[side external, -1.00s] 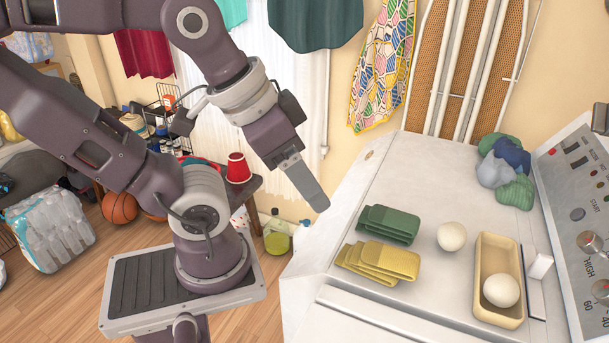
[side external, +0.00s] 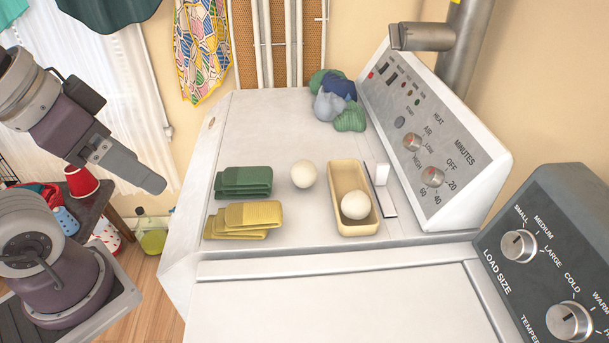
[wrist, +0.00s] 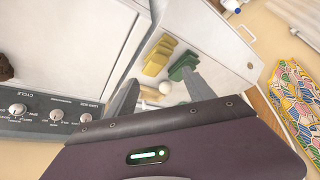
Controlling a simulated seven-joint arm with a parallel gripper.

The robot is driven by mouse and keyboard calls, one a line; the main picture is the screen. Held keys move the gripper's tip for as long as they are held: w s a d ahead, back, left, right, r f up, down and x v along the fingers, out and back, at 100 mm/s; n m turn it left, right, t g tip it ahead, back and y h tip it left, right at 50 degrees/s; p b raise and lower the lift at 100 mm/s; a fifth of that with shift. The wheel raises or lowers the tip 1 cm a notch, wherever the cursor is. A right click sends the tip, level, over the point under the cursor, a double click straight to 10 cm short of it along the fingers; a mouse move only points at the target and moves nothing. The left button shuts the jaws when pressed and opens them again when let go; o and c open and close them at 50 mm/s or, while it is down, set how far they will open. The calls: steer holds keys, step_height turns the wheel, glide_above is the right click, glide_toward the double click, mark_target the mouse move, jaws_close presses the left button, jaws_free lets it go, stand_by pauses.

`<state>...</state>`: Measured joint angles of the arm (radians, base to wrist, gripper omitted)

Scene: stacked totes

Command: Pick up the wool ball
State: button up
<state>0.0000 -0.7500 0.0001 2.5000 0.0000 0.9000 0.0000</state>
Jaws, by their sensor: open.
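Two cream-white wool balls show in the side external view. One ball (side external: 304,174) sits on the white machine top, right of the folded cloths. The other ball (side external: 355,205) lies in a shallow pale yellow tray (side external: 345,170). My gripper (side external: 155,184) is left of the machine top, raised and well apart from both balls. In the wrist view my gripper (wrist: 163,92) is open and empty, its two fingers spread. One ball (wrist: 165,88) shows between the fingers in that view, at a distance. The other ball is not clear there; my gripper body covers part of the scene.
Folded green cloths (side external: 243,182) and yellow cloths (side external: 244,219) lie left of the balls. A crumpled pile of cloths (side external: 338,103) is at the back. The front top is clear.

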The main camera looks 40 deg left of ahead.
steer(key=o, duration=0.4)
steer(key=shift+c, duration=0.2)
